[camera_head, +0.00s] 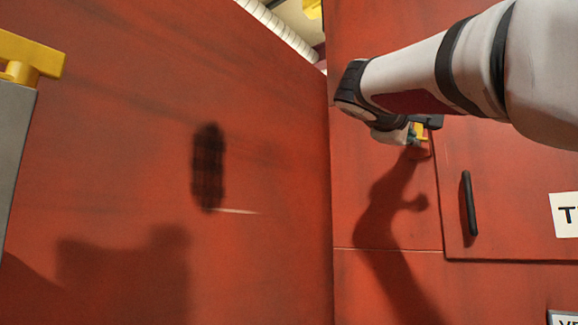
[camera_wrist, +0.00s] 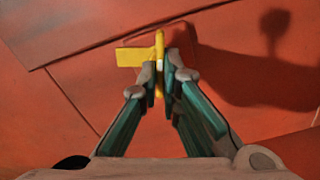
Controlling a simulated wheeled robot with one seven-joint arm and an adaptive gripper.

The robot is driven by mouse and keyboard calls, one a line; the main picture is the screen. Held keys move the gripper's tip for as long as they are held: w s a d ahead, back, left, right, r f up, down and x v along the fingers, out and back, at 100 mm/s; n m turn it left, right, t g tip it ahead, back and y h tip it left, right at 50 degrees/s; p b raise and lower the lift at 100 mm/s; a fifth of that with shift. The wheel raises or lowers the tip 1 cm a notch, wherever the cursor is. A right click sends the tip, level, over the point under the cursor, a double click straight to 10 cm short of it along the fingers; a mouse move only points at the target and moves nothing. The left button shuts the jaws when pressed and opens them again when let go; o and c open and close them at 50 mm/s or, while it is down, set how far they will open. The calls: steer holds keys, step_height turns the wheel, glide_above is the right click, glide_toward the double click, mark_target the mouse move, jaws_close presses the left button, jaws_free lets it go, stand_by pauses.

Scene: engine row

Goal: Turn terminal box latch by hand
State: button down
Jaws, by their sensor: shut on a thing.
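A yellow latch (camera_wrist: 131,56) shows at the upper middle of the wrist view, against a red panel. My gripper (camera_wrist: 160,75) is shut on the latch, with its fingertips on both sides of the yellow piece. In the head view my gripper (camera_head: 413,134) is at the left edge of a red door, and a bit of the yellow latch (camera_head: 421,131) shows beside it. My wrist and fingers hide most of the latch there.
The red door (camera_head: 510,200) has a black vertical handle (camera_head: 469,203) below and right of my gripper. A partly cut-off white label (camera_head: 566,214) is at the right. A red wall (camera_head: 265,150) with a dark oblong grille (camera_head: 208,167) stands at the left. A yellow part (camera_head: 30,54) tops a grey block.

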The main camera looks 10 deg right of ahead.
steer(key=n, duration=0.1)
steer(key=n+p, duration=0.1)
steer(key=n, duration=0.1)
steer(key=shift+d+p, duration=0.25)
steer(key=shift+p, duration=0.05)
steer(key=shift+n, duration=0.4)
steer(key=c, duration=1.8)
jaws_free()
steer(key=shift+w+d+f, duration=0.15)
steer(key=shift+w+d, duration=0.05)
steer(key=shift+d, duration=0.05)
steer(key=shift+s+a, duration=0.1)
steer(key=shift+a, duration=0.05)
steer(key=v, duration=1.2)
steer(key=shift+f, duration=0.15)
